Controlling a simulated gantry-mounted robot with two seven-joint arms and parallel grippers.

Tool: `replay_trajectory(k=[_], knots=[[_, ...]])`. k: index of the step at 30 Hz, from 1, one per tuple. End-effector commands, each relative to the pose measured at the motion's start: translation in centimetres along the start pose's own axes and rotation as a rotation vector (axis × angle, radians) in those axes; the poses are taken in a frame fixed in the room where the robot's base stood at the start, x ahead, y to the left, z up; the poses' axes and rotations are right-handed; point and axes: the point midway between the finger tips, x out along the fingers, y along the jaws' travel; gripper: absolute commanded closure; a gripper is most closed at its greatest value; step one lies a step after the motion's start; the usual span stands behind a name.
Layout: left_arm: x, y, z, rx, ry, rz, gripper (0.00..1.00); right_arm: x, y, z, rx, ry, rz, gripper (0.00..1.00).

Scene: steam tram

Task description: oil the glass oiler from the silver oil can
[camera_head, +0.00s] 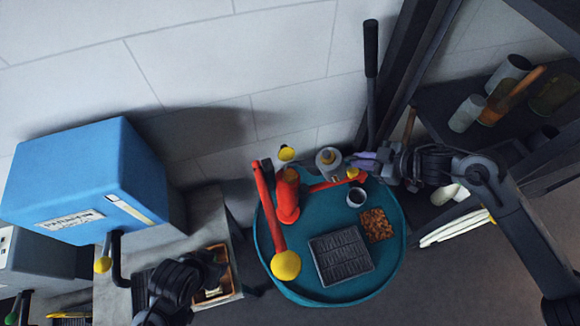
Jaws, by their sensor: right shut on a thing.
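A silver-grey can (328,160) with a brass-coloured top, which looks like the silver oil can, is at the back of the round teal tray (290,290). My right gripper (363,162) reaches in from the right and is shut at the can's right side; the exact grip is small and partly hidden. A small pale cup-like fitting with a yellow top (286,153), perhaps the glass oiler, is left of the can and apart from it. My left arm shows at the bottom left, over the bench; its fingers cannot be made out.
A red fitting (287,197) with long red levers and yellow knobs (285,265) stands on the tray. A grey cup (357,197), a brown granular block (377,225) and a dark lettered plate (341,256) lie there. A blue box (85,180) is left; a dark shelf is right.

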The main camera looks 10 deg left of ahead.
Motion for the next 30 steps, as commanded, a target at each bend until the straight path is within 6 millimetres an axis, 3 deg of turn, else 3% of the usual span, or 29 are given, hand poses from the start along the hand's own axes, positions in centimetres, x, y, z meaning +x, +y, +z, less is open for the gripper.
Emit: replay_trajectory(k=[15,30], knots=[[-2.2,-0.3,-0.7,0.01,-0.002,-0.008,0.55,-0.9,0.3,-1.4,-0.039,-0.062,0.014,1.0],[-2.3,-0.3,-0.7,0.011,-0.002,-0.008,0.55,-0.9,0.3,-1.4,-0.045,-0.07,0.017,1.0]])
